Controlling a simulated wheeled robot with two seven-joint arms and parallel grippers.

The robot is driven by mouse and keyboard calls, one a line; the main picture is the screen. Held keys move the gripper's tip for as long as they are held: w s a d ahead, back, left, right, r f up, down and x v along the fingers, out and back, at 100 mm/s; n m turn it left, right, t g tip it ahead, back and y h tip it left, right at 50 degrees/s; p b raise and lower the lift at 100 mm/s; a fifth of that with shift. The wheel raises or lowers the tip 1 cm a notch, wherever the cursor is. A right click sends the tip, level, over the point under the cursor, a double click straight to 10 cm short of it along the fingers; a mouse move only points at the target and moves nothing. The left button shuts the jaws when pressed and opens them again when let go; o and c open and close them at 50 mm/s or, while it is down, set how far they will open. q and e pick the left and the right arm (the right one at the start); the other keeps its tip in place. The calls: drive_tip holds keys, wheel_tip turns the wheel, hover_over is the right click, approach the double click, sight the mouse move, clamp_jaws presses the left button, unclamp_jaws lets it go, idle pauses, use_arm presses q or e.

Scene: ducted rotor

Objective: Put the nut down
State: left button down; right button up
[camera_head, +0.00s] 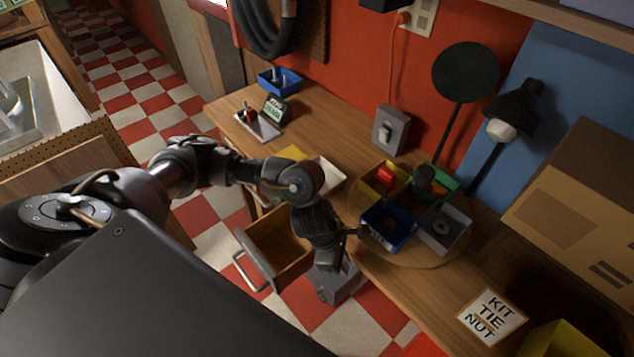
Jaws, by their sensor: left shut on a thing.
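My left gripper (350,233) reaches over the front edge of the workbench, just left of the blue bin (388,230). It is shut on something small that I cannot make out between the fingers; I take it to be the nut. A round ring-like piece (441,228) lies in the grey bin (455,240) to the right. My right gripper is not in view.
Yellow (369,189) and green (446,187) bins stand behind, all on a round board (447,263). An open, empty-looking drawer (283,255) juts out below the bench. A black lamp (508,112) and cardboard box (580,220) stand right. Bare wood (400,292) lies front of the bins.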

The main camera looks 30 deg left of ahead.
use_arm(q)
drive_tip(key=shift+w+d+r+m+g+b, duration=0.15)
drive_tip(key=shift+d+m+g+b, duration=0.15)
drive_tip(key=shift+m, duration=0.3)
drive_tip(key=shift+w+d+r+m+g+b, duration=0.1)
drive_tip(key=shift+w+d+r+m+b, duration=0.1)
drive_tip(key=shift+m+b, duration=0.3)
drive_tip(key=m+b, duration=0.1)
drive_tip(key=m+g, duration=0.1)
drive_tip(key=m, duration=0.1)
drive_tip(key=shift+w+a+r+b, duration=0.1)
drive_tip(key=shift+a+r+b, duration=0.05)
drive_tip(key=shift+r+b, duration=0.25)
drive_tip(key=w+a+r+m+g+b, duration=0.2)
drive_tip(key=w+a+r+m+b, duration=0.3)
drive_tip(key=a+r, duration=0.4)
drive_tip(key=shift+m+y+b, duration=0.3)
drive_tip(key=shift+m+b, duration=0.2)
drive_tip(key=shift+b, duration=0.25)
